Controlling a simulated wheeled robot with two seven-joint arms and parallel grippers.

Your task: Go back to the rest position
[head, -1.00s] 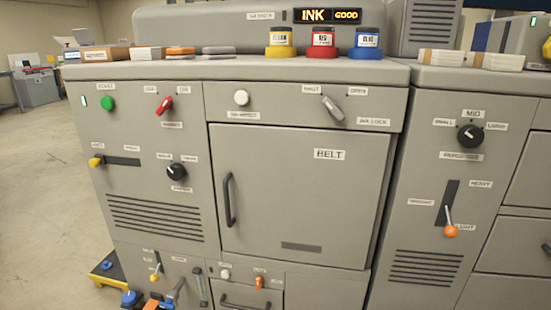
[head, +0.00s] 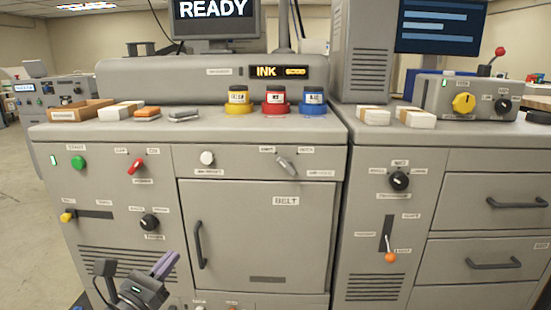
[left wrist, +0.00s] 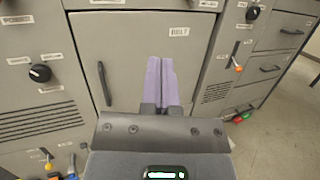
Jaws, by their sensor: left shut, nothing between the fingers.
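My left gripper (head: 165,264) shows at the lower left of the head view, in front of the grey machine. Its two purple fingers (left wrist: 160,82) are pressed together in the left wrist view, with nothing between them. They point towards the closed BELT door (head: 258,235) of the machine, apparently clear of it. The right gripper is in neither view.
The grey machine (head: 110,190) fills the middle. Ink pots in yellow (head: 238,108), red (head: 277,108) and blue (head: 313,108) stand on its top. A drawer cabinet (head: 490,180) stands to the right. Open floor (head: 25,220) lies at the left.

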